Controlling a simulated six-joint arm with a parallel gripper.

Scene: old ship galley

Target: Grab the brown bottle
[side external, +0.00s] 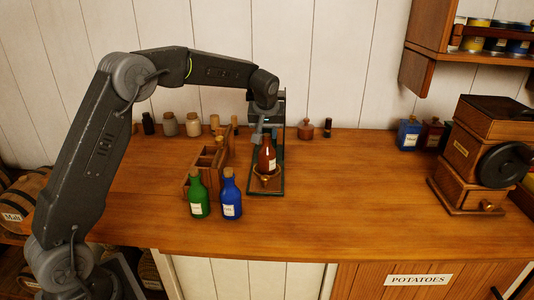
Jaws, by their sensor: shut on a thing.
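The brown bottle (267,158) has a pale label and stands upright at a wooden holder (264,181) on a dark green-edged stand (282,184). My gripper (263,133) reaches down from above and is shut at the bottle's neck. The jaws are small in this view, and the arm's end partly hides the bottle's top. I cannot tell whether the bottle's base rests on the holder or is just above it.
A green bottle (198,196) and a blue bottle (231,197) stand in front of a wooden rack (190,178). Small jars (170,125) line the wall. A coffee grinder (478,158) stands at the right. The counter (360,190) between is clear.

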